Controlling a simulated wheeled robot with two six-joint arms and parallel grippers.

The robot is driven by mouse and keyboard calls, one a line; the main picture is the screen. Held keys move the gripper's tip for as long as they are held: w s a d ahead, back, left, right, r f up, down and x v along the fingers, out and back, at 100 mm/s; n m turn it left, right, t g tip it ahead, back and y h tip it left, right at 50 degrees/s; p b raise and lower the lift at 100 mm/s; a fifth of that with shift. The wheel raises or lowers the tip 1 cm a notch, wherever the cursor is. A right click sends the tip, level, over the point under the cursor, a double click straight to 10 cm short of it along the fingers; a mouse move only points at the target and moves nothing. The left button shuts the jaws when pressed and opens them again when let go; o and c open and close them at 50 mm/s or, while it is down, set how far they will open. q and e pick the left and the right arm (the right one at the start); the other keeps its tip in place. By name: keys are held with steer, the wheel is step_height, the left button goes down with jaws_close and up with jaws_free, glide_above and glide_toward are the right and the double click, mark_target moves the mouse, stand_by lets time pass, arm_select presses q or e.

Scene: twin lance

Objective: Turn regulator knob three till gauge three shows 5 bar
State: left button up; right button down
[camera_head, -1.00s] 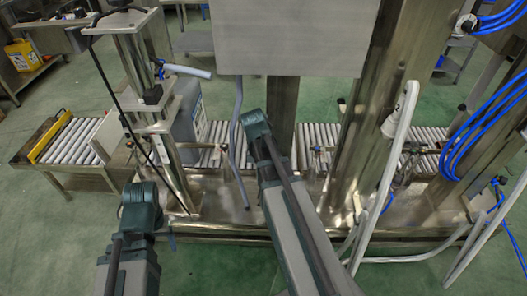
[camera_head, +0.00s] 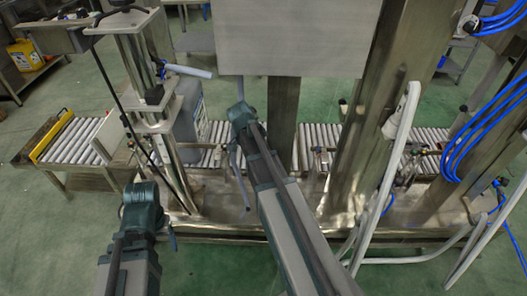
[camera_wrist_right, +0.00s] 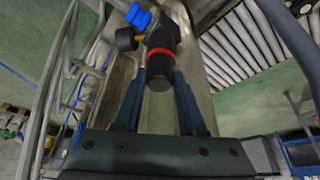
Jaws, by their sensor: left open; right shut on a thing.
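In the right wrist view, a black cylindrical regulator knob (camera_wrist_right: 161,62) with a red ring sits between the fingertips of my right gripper (camera_wrist_right: 160,78), which is shut on it. A small round dark part (camera_wrist_right: 126,39) beside it may be a gauge seen from the side; no dial face or reading shows, and no number can be read. In the head view my right arm reaches over the machine at the centre, and its gripper is hidden. Only a small part of my left gripper (camera_head: 172,236) shows, low at the left; it is open and away from the knob.
Blue fittings (camera_wrist_right: 138,17) adjoin the regulator. A roller conveyor (camera_head: 72,138) runs behind the machine. A large steel box (camera_head: 297,38) hangs above the centre. Steel columns, blue hoses (camera_head: 482,140) and a white pipe (camera_head: 396,150) crowd the right. The green floor in front is clear.

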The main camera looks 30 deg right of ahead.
steer(key=shift+w+a, duration=0.1)
steer(key=shift+a, duration=0.05)
stand_by(0.3)
steer(key=shift+c, duration=2.3)
jaws_free()
steer(key=shift+r, duration=0.1)
steer(key=p+v, duration=1.2)
steer(key=v, duration=0.1)
steer(key=shift+r, duration=0.15)
steer(key=shift+a, duration=0.1)
steer(key=shift+c, duration=0.2)
